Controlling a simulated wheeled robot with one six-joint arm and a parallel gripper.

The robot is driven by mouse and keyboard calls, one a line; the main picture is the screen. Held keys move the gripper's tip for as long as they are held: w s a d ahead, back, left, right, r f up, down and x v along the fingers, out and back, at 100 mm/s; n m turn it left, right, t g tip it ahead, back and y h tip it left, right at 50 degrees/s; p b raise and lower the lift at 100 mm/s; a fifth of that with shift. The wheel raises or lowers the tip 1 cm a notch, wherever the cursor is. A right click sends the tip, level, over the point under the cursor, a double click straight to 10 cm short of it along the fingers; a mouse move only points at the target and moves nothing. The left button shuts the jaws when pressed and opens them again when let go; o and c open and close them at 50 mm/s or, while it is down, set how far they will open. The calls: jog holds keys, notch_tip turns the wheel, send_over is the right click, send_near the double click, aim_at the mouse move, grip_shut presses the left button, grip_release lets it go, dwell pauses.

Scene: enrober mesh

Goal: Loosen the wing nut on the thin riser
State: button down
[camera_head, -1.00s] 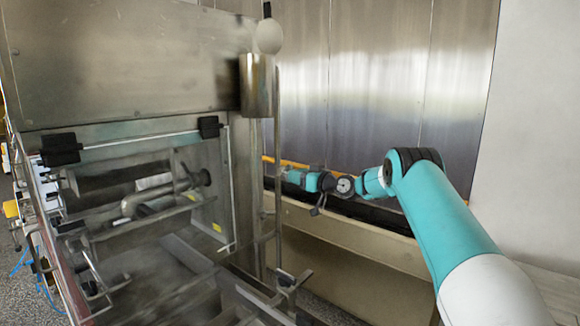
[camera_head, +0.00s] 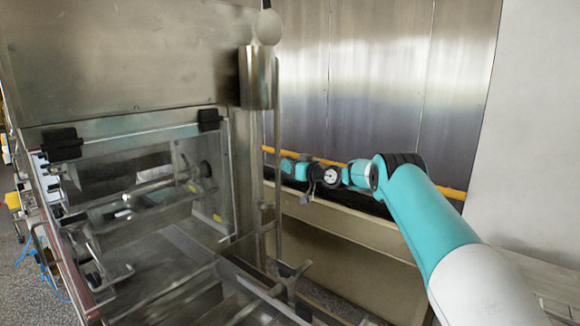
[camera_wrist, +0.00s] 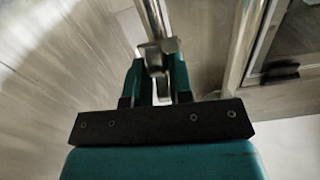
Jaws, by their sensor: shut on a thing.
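The thin riser is a slim metal rod, upright beside the machine's corner post in the head view (camera_head: 278,130). In the wrist view it runs up from between my fingers (camera_wrist: 152,18). A small metal wing nut (camera_wrist: 155,50) sits on it there. My gripper (camera_wrist: 157,72) has its teal fingers either side of the wing nut and is shut on it. In the head view my gripper (camera_head: 285,166) reaches the riser from the right, at about mid-height. The wing nut is too small to make out there, and the fingertips are hard to see.
The steel machine (camera_head: 130,60) with a clear guard and black clips (camera_head: 62,147) fills the left. A metal cylinder (camera_head: 258,78) hangs above my gripper. A beige trough (camera_head: 350,225) and a yellow rail (camera_head: 453,192) run behind my arm. A bracket (camera_head: 290,270) juts out low down.

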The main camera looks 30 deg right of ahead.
jog(key=b, duration=0.3)
jog(key=shift+f+n, duration=0.3)
jog(key=shift+n, duration=0.1)
jog(key=shift+r+b, duration=0.2)
jog(key=shift+b, duration=0.35)
jog(key=shift+r, duration=0.1)
jog(key=c, duration=1.2)
grip_release()
jog(key=shift+o, duration=0.2)
jog(key=b+v, duration=0.7)
jog(key=v, duration=1)
jog(key=shift+s, duration=0.2)
jog(key=shift+d, duration=0.1)
